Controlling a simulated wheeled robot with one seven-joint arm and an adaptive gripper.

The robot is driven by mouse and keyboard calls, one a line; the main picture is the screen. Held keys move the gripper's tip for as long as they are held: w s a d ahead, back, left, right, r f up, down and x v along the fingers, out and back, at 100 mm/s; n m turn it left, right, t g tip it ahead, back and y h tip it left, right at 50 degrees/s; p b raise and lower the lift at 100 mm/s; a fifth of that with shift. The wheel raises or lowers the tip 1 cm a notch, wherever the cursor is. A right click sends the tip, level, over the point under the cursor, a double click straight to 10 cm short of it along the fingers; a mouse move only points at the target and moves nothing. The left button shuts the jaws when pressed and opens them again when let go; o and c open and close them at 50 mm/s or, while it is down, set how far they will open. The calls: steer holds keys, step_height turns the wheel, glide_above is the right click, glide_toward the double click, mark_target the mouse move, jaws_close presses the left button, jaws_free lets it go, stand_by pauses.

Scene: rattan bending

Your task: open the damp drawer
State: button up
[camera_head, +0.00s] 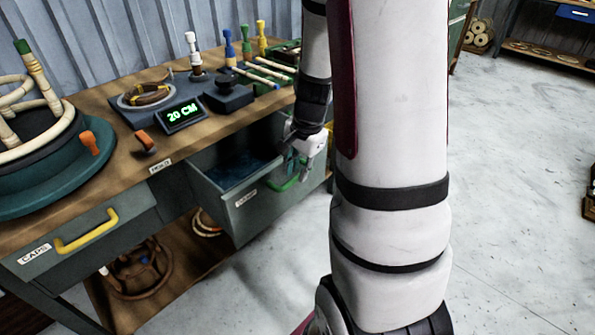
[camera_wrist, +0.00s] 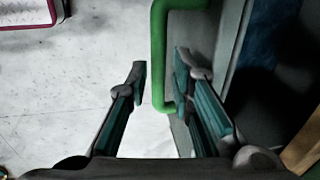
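The damp drawer (camera_head: 235,205) is pulled out from under the bench, with a dark blue interior and a small label too blurred to read for sure. Its green handle (camera_head: 287,184) is partly hidden by my gripper (camera_head: 300,165). In the wrist view, the green handle (camera_wrist: 158,50) passes between the spread fingers of my gripper (camera_wrist: 160,75), with gaps showing on both sides. The gripper is open and not closed on the handle. The drawer's front and dark inside show at the right of the wrist view.
The caps drawer with a yellow handle (camera_head: 87,232) is at left. The bench top (camera_head: 110,95) holds a teal round jig (camera_head: 95,165), a "20 CM" display (camera_head: 181,114), and several coloured tools. A lower shelf holds rattan rings. Grey floor (camera_head: 510,200) is clear at right.

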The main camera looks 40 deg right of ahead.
step_height(320, 180, up, 11)
steer(key=s, duration=0.2)
steer(key=shift+f, duration=0.15)
stand_by(0.4)
steer(key=s+a+r+n, duration=0.3)
steer(key=a+n, duration=0.1)
steer(key=a, duration=0.3)
steer(key=s+a+r+n, duration=0.3)
steer(key=a+n, duration=0.1)
steer(key=a, duration=0.3)
steer(key=s+a+r+n+g, duration=0.1)
steer(key=s+a+n, duration=0.35)
steer(key=s, duration=0.25)
steer(key=s+a+n, duration=0.3)
steer(key=s+n, duration=0.2)
steer(key=s, duration=0.2)
step_height(320, 180, up, 21)
steer(key=t+p, duration=0.3)
steer(key=p, duration=1.6)
steer(key=shift+s+a, duration=0.15)
steer(key=shift+a, duration=0.05)
